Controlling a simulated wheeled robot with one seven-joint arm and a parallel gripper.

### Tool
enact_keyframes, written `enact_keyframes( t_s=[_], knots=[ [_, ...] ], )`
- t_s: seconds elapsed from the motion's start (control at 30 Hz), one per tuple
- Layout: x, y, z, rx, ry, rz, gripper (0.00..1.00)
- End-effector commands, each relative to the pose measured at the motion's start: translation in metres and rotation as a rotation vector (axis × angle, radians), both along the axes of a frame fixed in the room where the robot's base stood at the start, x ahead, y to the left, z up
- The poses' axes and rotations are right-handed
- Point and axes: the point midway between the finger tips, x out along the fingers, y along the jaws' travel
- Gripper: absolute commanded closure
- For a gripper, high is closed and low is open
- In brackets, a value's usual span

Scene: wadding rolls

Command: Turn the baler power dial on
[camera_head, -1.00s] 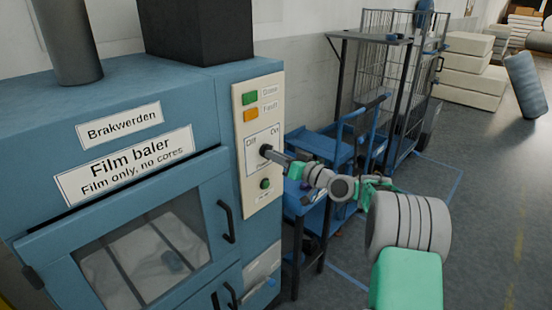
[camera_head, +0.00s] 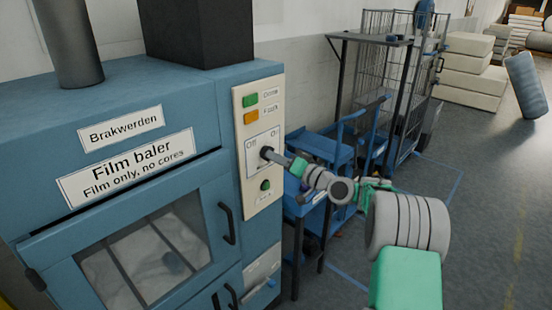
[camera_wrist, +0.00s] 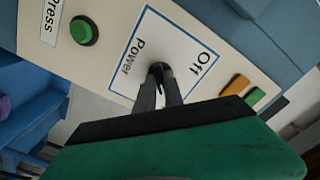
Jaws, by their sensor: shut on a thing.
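The blue film baler (camera_head: 140,95) fills the left of the head view, with a cream control panel (camera_head: 244,97) on its right front. The black power dial (camera_head: 266,153) sits on the panel between the "Off" and "On" marks. My gripper (camera_head: 272,156) reaches the dial from the right and is shut on it. In the wrist view the dial (camera_wrist: 159,68) shows dark between the fingertips of my gripper (camera_wrist: 160,80), over the "Power" label plate (camera_wrist: 178,42). The dial's pointer is mostly hidden, so its exact setting cannot be told.
A green press button (camera_head: 265,185) sits below the dial; green (camera_head: 250,100) and orange (camera_head: 251,117) lamps are above it. A door handle (camera_head: 226,222) is at lower left of the panel. Blue carts (camera_head: 325,150) and a wire cage (camera_head: 388,60) stand behind my arm.

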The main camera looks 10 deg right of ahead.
Motion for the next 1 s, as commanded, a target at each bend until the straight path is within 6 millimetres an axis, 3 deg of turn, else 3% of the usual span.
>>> enact_keyframes(
  t_s=[0.2, 0.23, 0.47, 0.77, 1.0],
  knots=[
    [0.001, 0.000, 0.003, 0.001, -0.005, -0.001, 1.00],
    [0.001, 0.000, 0.003, 0.001, -0.005, -0.001, 0.85],
    [0.000, 0.000, 0.001, 0.000, -0.003, -0.001, 0.66],
    [-0.003, -0.003, 0.000, 0.000, -0.002, -0.001, 0.65],
    [-0.038, -0.030, -0.001, 0.000, -0.002, -0.004, 0.65]
  ],
)
